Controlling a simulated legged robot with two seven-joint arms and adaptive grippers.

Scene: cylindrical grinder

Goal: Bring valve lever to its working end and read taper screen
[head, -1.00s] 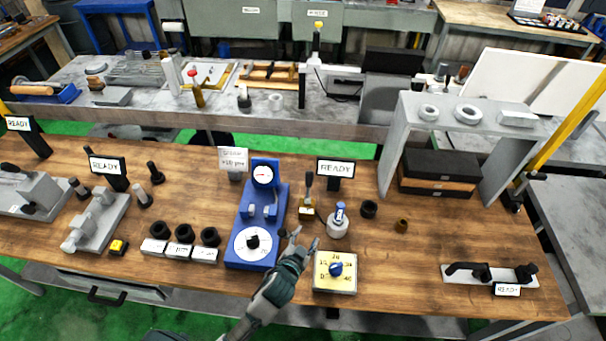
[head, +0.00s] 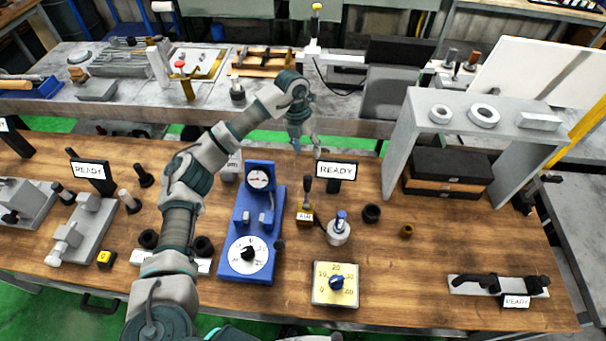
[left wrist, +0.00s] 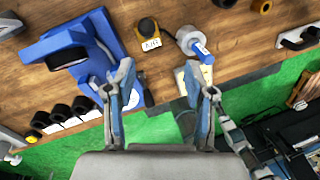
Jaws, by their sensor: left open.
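The air valve (head: 305,216) is a small brass block with an "AIR" label, right of the blue gauge stand. Its black-knobbed lever (head: 307,186) stands roughly upright. In the left wrist view the valve (left wrist: 151,43) shows from above, beyond and between the fingers. My left gripper (head: 306,148) is open and empty, over the bench's back edge, apart from the lever; its spread fingers also show in the left wrist view (left wrist: 166,82). My right gripper is not visible.
The blue gauge stand (head: 237,225) is left of the valve. A black "READY" screen (head: 337,172) stands behind it, a grey bottle (head: 338,232) to its right. A yellow dial box (head: 335,284) is in front.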

